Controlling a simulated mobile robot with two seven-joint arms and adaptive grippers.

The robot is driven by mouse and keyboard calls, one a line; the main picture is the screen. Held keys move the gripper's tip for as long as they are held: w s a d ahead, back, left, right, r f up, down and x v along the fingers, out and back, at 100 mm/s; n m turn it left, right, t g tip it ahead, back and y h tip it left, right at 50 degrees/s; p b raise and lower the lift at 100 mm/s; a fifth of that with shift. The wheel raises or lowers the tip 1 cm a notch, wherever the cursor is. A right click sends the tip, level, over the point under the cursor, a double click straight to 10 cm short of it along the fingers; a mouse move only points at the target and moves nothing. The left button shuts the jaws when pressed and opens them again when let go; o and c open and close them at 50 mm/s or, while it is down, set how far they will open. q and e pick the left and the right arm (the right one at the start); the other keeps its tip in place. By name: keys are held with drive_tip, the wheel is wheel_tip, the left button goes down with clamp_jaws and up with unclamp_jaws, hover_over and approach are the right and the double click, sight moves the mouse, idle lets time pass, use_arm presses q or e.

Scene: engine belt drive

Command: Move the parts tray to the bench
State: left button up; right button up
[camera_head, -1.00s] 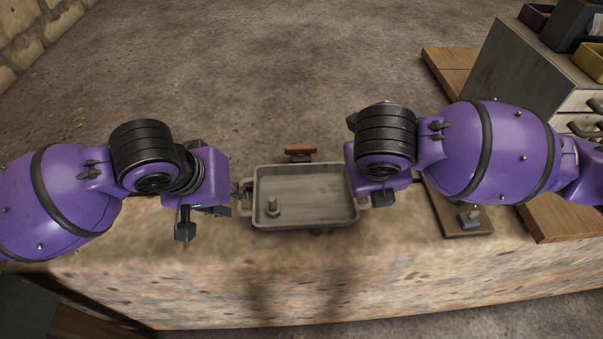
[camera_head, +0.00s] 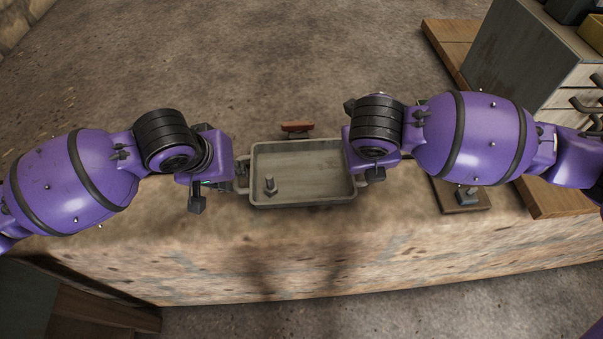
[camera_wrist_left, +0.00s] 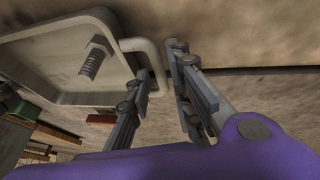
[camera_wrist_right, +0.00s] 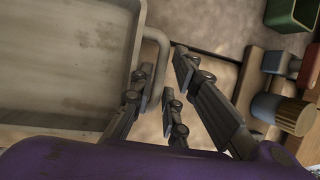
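The parts tray (camera_head: 330,195) is a shallow grey metal tray with a loop handle at each end. It is at the far edge of a stone-like ledge (camera_head: 290,270); I cannot tell whether it rests there. A bolt (camera_head: 269,185) stands inside it and also shows in the left wrist view (camera_wrist_left: 93,62). My left gripper (camera_wrist_left: 160,66) is at the tray's left handle (camera_wrist_left: 152,52), its fingers apart on either side of it. My right gripper (camera_wrist_right: 164,66) is at the right handle (camera_wrist_right: 160,45), its fingers also apart around it. Both fingertips are mostly hidden in the head view.
A red-brown object (camera_head: 297,127) is just beyond the tray. A wooden board with a metal piece (camera_head: 466,195) and wooden planks (camera_head: 565,198) lie to the right. A grey drawer cabinet (camera_head: 520,62) stands at upper right. Open floor (camera_head: 270,60) lies beyond the ledge.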

use_arm(q)
drive_tip(key=shift+w+d+f, duration=0.15)
drive_tip(key=shift+w+f, duration=0.1)
drive_tip(key=shift+f, duration=0.4)
clamp_jaws()
drive_tip(key=shift+r, duration=0.1)
